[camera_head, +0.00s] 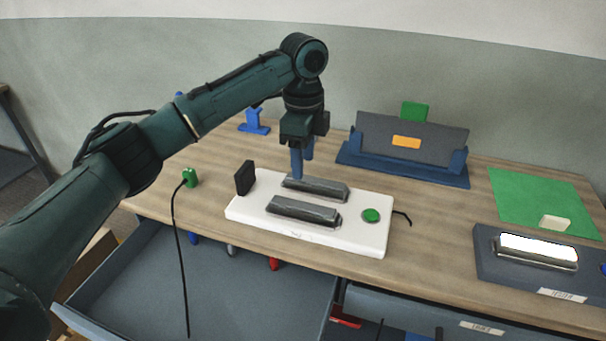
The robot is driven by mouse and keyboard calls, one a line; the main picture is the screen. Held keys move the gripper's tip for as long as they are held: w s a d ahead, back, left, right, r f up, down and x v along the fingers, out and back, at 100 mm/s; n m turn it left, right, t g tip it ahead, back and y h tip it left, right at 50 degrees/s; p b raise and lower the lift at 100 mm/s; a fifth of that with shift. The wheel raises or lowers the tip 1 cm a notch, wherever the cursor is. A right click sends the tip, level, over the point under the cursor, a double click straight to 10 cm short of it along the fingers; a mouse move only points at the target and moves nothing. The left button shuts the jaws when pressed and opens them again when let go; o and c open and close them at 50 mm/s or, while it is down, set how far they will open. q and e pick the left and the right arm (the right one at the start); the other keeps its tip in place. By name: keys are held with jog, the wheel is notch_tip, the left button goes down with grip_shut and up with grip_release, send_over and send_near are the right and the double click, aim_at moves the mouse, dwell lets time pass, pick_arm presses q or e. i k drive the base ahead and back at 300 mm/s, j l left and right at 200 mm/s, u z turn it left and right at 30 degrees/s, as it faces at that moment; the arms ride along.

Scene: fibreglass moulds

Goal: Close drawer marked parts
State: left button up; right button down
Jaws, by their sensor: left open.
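A grey drawer (235,292) stands pulled out below the bench's front edge at the lower left. Its inside looks mostly bare, and I see no readable mark on it, so I cannot tell whether it is the parts drawer. A second grey drawer front (420,308) at the lower right carries a small pale label too blurred to read surely. My left gripper (303,167) is open, with blue fingers pointing down above the white fixture (330,238), behind and above the open drawer. Its fingertips are close to the rear dark bar (318,188); I cannot tell whether they touch. My right gripper is out of view.
A front dark bar (302,212) and green button (371,215) are on the fixture. A black cable (178,245) hangs over the bench edge into the drawer area. A blue stand (400,169), green mat (540,203) and labelled tester (495,268) occupy the bench's right.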

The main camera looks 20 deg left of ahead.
aim_at(136, 294)
jog(key=k+l, duration=0.2)
jog(key=k, duration=0.3)
jog(key=k+l, duration=0.2)
jog(key=k, duration=0.25)
